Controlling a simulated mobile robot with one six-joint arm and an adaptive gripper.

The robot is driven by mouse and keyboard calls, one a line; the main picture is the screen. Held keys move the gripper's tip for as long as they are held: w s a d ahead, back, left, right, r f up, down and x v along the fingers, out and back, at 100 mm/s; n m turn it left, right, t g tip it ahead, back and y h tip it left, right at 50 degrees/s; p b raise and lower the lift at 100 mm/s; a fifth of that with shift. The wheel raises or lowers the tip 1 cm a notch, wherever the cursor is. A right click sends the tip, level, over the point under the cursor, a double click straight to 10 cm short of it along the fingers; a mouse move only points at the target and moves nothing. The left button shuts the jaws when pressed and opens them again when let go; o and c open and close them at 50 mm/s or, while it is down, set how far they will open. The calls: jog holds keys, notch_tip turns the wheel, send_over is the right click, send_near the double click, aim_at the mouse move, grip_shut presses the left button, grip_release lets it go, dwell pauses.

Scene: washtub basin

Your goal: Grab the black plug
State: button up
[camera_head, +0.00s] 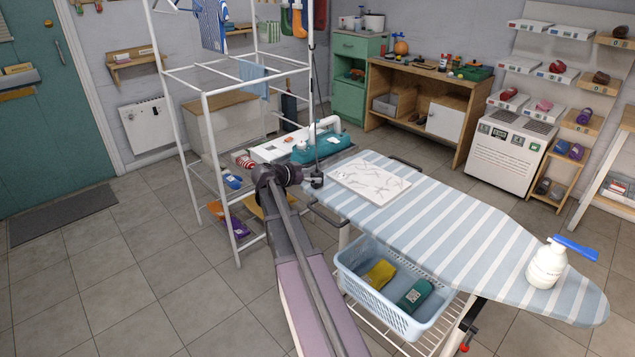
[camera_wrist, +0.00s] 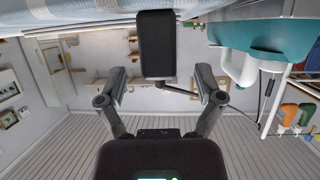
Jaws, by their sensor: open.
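A small black block, which looks like the black plug (camera_head: 317,181), shows just past the end of my arm in the head view, by the left end of the ironing board. A thin dark cord hangs above it. In the wrist view a black rounded block (camera_wrist: 155,43), likely the same plug, is at the top middle. My gripper (camera_wrist: 160,88) is open, with one finger on each side of the picture and the block ahead, between their lines. I see no finger touching it. In the head view my gripper (camera_head: 301,176) is small and its fingers are hard to make out.
The striped ironing board (camera_head: 450,215) carries a white patterned slab (camera_head: 370,181) and a white bottle (camera_head: 546,265). A blue basket (camera_head: 395,307) sits below. A teal container (camera_head: 320,146) stands just behind my gripper. The white drying rack (camera_head: 207,130) is to its left.

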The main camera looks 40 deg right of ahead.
jog(key=shift+b+x, duration=0.35)
jog(key=shift+x, duration=1.05)
grip_shut()
